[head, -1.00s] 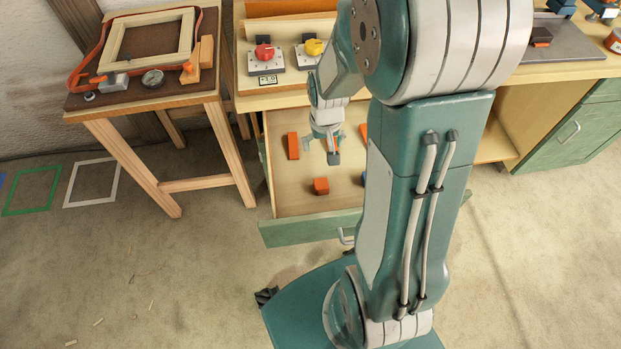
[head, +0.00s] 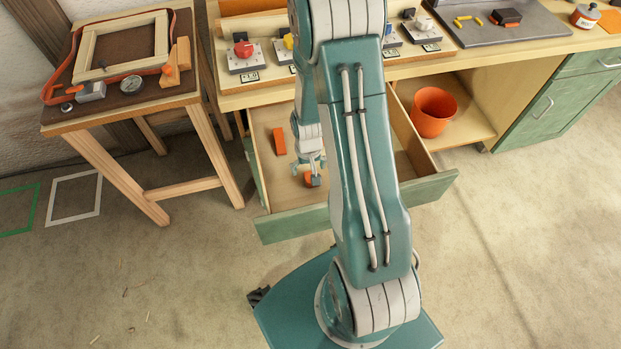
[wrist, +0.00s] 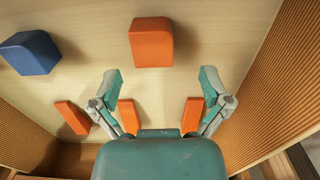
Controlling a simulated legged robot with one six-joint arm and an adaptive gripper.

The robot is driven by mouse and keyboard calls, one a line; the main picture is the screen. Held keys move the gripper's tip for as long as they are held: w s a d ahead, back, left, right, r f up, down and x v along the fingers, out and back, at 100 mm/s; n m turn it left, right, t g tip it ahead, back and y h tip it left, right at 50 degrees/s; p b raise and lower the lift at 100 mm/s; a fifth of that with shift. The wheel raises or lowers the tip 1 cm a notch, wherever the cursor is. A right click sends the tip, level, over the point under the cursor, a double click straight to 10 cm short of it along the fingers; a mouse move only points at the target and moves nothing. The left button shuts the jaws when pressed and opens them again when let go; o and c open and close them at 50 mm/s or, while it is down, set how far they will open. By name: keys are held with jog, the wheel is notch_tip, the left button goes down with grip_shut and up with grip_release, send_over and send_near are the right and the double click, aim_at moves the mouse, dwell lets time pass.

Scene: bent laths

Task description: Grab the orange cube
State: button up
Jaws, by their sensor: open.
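The orange cube (wrist: 151,42) has a rounded edge and lies on the drawer floor at the top centre of the wrist view. In the head view the cube (head: 308,179) is partly hidden by my gripper (head: 315,178). In the wrist view my gripper (wrist: 160,82) is open, with its two fingers spread and nothing between the tips. The cube lies beyond the fingertips, sideways between them and nearer the left one, with a visible gap.
A blue block (wrist: 30,52) lies left of the cube. Narrow orange pieces (wrist: 72,117) show near the fingers. The ribbed drawer wall (wrist: 278,85) rises on the right. In the head view the drawer (head: 295,222) stands open under the bench; a long orange block (head: 279,141) lies inside.

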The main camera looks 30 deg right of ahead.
aim_at(311, 173)
jog(key=f, duration=0.3)
jog(key=shift+d+f, duration=0.5)
jog(key=shift+f, duration=0.05)
jog(key=shift+a, duration=0.25)
jog(key=c, duration=1.2)
jog(key=shift+c, duration=0.2)
jog(key=shift+d+r, duration=0.1)
